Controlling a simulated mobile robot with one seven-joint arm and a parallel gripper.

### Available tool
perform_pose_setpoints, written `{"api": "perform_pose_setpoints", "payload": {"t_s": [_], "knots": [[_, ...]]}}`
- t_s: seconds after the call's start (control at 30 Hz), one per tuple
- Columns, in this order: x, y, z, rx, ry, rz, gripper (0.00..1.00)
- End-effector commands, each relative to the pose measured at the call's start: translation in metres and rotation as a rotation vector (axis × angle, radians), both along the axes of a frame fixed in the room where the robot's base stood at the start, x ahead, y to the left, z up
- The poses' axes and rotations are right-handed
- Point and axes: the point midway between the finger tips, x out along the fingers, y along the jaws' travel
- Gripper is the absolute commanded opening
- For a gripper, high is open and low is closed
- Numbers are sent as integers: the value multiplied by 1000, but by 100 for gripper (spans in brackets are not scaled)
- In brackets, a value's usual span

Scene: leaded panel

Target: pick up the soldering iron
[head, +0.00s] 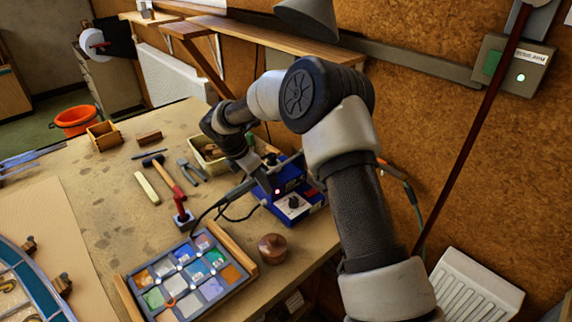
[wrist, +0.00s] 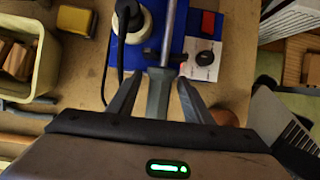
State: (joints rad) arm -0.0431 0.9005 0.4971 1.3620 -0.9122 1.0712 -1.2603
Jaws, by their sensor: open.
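The soldering iron (wrist: 158,95) shows in the wrist view as a grey handle with a metal shaft running up over its blue station (wrist: 230,30). My gripper (wrist: 160,79) is open, with one finger on each side of the handle and a visible gap on both sides. In the head view, my gripper (head: 262,172) is low at the blue station (head: 308,197) on the bench's right side. My wrist and gripper hide part of the iron and station there.
A black plug and cable (wrist: 130,15) lie close to the left finger. A corkboard wall is behind.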

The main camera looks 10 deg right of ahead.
Motion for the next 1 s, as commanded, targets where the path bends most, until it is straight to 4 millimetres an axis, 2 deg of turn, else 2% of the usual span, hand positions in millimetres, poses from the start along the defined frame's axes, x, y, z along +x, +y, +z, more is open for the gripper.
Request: {"api": "perform_pose_setpoints", "payload": {"t_s": [0.1, 0.33, 0.4, 0.63, 0.73, 1.0], "knots": [[0, 0, 0, 0, 0, 0, 46], [0, 0, 0, 0, 1, 0, 7], [0, 0, 0, 0, 1, 0, 0], [0, 0, 2, -1, -2, -1, 0], [1, 0, 9, -1, -4, -1, 0], [1, 0, 59, 0, -6, -2, 0]]}}
